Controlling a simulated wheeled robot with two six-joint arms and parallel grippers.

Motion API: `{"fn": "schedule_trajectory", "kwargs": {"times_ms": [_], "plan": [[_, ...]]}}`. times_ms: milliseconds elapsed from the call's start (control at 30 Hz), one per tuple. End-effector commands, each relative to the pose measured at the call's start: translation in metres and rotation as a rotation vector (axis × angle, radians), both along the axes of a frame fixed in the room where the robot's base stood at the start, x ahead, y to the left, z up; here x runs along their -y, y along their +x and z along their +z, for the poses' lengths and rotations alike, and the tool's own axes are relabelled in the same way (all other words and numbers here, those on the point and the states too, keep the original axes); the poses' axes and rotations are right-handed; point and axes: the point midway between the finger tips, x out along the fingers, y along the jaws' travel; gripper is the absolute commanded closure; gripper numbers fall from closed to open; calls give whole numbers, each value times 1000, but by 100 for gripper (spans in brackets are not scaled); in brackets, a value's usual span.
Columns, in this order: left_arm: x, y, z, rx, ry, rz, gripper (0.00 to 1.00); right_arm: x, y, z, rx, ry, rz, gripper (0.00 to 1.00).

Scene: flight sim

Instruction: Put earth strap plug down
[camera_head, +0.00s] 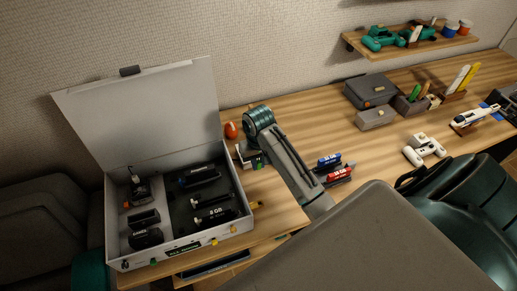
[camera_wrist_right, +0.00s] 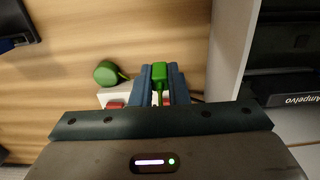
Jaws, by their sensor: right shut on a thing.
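The earth strap plug, a small green block (camera_wrist_right: 160,76), is between the two blue-grey fingers of my right gripper (camera_wrist_right: 161,85) in the right wrist view. The gripper is shut on it, over the wooden table beside a pale wall of the case. In the head view my right gripper (camera_head: 250,158) is just right of the open case (camera_head: 176,262), small and partly hidden by its own arm. A round green knob (camera_wrist_right: 107,73) lies left of the fingers in the wrist view, next to a white block with red parts (camera_wrist_right: 116,98). My left gripper is not in view.
The open case holds several black devices (camera_head: 213,214). An orange object (camera_head: 231,130) stands behind my right gripper. Blue (camera_head: 329,161) and red (camera_head: 338,175) items lie to the right. Grey boxes (camera_head: 370,91) and a white controller (camera_head: 424,151) are farther right. The wooden table (camera_head: 300,125) is bare between.

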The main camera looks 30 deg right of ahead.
Motion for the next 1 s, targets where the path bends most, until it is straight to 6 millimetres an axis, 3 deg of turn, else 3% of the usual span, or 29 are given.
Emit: {"fn": "schedule_trajectory", "kwargs": {"times_ms": [33, 500, 1000], "plan": [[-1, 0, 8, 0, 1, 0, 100, 0, -1, -2, -2, 0, 0, 100], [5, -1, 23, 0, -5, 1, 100, 0, 0, -54, 1, 0, 1, 100], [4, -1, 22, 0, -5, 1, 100, 1, 0, -63, 0, -1, 1, 100]]}}
